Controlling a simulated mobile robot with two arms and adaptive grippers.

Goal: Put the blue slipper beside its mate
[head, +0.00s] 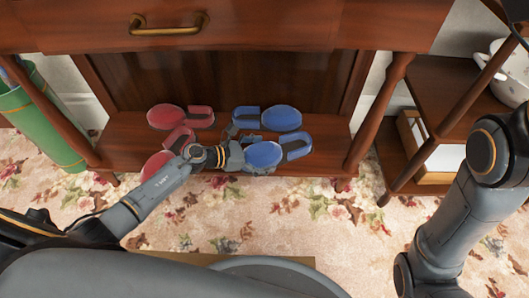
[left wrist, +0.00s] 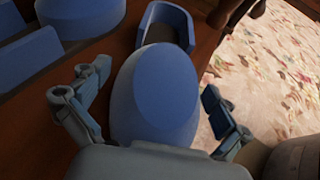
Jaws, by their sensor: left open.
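Two blue slippers lie on the low wooden shelf. The front blue slipper (head: 264,154) has its solid rounded end to the left and its open loop end to the right. The back blue slipper (head: 282,118) lies just behind it, turned the other way. My left gripper (head: 245,150) is open at the rounded end of the front slipper. In the left wrist view that slipper (left wrist: 155,90) sits between the spread fingers of the gripper (left wrist: 155,80), with visible gaps. Part of the back slipper (left wrist: 80,15) shows at upper left. My right gripper is out of view.
A pair of red slippers (head: 166,117) lies on the shelf (head: 335,140) to the left, one partly hidden by my left arm. Shelf legs flank the space. A green bin (head: 45,125) stands left, a side shelf (head: 435,85) right. A drawer with a brass handle (head: 168,25) overhangs.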

